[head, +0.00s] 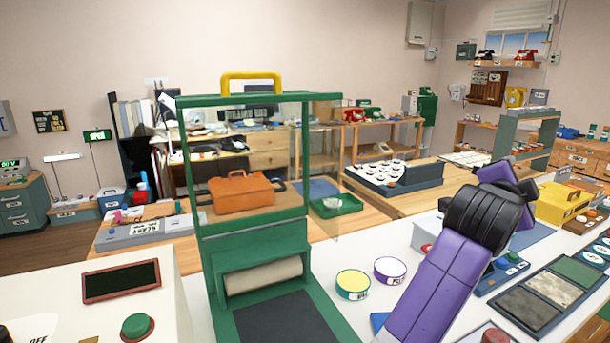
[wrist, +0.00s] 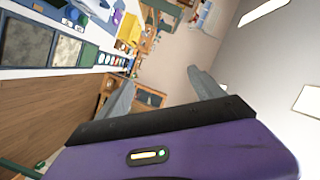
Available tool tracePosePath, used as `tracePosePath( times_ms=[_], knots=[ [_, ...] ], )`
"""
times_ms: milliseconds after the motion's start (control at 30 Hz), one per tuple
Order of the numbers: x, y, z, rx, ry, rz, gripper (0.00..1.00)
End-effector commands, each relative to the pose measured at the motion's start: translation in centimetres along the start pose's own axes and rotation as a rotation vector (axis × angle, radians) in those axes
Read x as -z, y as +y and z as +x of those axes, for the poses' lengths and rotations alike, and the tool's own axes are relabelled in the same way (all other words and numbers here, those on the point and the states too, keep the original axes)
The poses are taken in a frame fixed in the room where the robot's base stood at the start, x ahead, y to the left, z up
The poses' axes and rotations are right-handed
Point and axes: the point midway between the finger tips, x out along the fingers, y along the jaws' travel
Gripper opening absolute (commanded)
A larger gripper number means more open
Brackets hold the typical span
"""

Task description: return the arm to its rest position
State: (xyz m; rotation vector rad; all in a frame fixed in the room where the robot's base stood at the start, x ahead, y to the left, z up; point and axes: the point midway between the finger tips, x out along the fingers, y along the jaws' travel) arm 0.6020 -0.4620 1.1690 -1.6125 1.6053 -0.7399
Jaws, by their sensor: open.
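My arm (head: 445,265), purple with a black joint, rises over the white counter at the right of the head view. Its far end tilts up and to the right. In the wrist view my gripper (wrist: 160,80) shows two grey fingers spread well apart, with nothing between them. It is in the air, and the wrist picture is turned sideways. The fingers cannot be made out in the head view, where the arm's own links cover that end.
A green frame with a yellow handle (head: 252,75) stands on the counter left of my arm. A panel of textured tiles (head: 527,308) and a yellow box (head: 563,203) are to the right.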

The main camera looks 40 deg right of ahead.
Motion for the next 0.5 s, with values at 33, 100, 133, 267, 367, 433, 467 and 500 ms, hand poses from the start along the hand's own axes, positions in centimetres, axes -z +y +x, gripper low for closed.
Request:
tracePosePath(
  times_ms=[33, 100, 133, 267, 367, 433, 467, 500],
  knots=[
    [-0.1, -1.6, -0.7, 0.091, 0.023, -0.084, 0.77],
    [-0.7, -3.8, -2.0, 0.219, 0.053, -0.189, 0.77],
    [-1.1, -4.6, -2.6, 0.273, 0.064, -0.232, 0.77],
    [-3.3, -7.4, -6.1, 0.492, 0.104, -0.401, 0.77],
    [-5.5, -8.5, -9.2, 0.648, 0.123, -0.515, 0.77],
    [-7.1, -8.7, -11.6, 0.753, 0.131, -0.583, 0.77],
    [-7.8, -8.6, -12.6, 0.796, 0.133, -0.61, 0.77],
    [-8.8, -8.5, -14.0, 0.853, 0.133, -0.643, 0.77]
  ],
)
